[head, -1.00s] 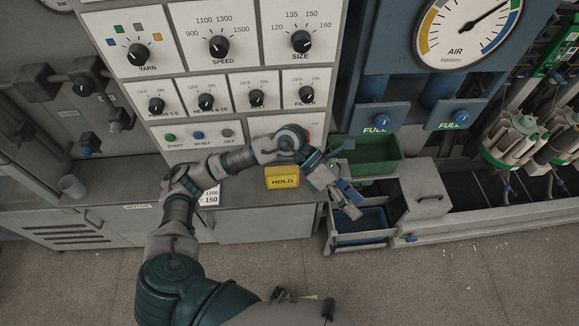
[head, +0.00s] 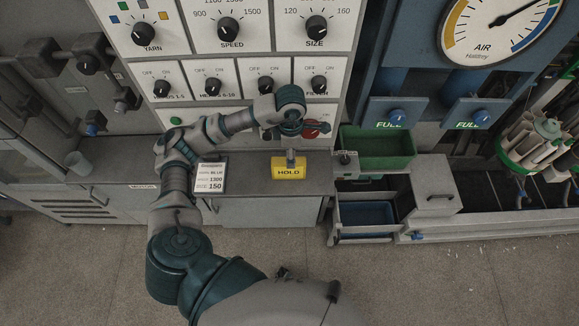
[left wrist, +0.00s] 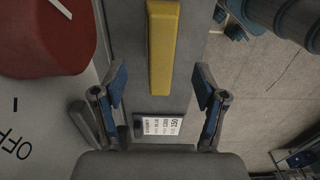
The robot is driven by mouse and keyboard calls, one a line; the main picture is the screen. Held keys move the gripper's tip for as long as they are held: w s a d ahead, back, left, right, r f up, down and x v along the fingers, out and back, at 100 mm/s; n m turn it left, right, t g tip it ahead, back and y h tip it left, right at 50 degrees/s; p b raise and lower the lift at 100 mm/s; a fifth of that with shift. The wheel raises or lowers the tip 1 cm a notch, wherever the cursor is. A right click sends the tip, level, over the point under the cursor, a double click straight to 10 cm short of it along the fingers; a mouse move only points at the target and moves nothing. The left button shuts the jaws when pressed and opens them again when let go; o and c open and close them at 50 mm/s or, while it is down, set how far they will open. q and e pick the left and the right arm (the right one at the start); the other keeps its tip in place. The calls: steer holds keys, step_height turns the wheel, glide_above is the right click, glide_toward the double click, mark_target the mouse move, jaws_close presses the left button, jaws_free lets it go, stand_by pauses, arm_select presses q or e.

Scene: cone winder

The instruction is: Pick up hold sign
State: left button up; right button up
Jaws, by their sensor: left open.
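The yellow HOLD sign (head: 289,173) stands upright at the front of the grey counter, below the panel of knobs. In the left wrist view it is a narrow yellow bar (left wrist: 163,50), seen from above. My left gripper (head: 290,156) points down just above the sign in the head view. In the left wrist view, my left gripper (left wrist: 160,85) is open, with one blue-padded finger on each side of the bar's line. The bar lies ahead of the fingers, and I cannot tell whether they touch it.
A red knob (left wrist: 45,35) is close to the left finger in the wrist view. A white card (head: 210,177) stands left of the sign. A green bin (head: 378,150) and a blue-lined drawer (head: 366,215) are at right. A cup (head: 76,161) is at far left.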

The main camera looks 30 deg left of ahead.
arm_select(q)
steer(key=shift+s+a+f, duration=0.1)
steer(key=shift+a+f, duration=0.15)
steer(key=shift+f, duration=0.45)
step_height(320, 180, down, 5)
steer(key=shift+s+d+p, duration=0.1)
steer(key=shift+p, duration=0.35)
steer(key=c, duration=1.3)
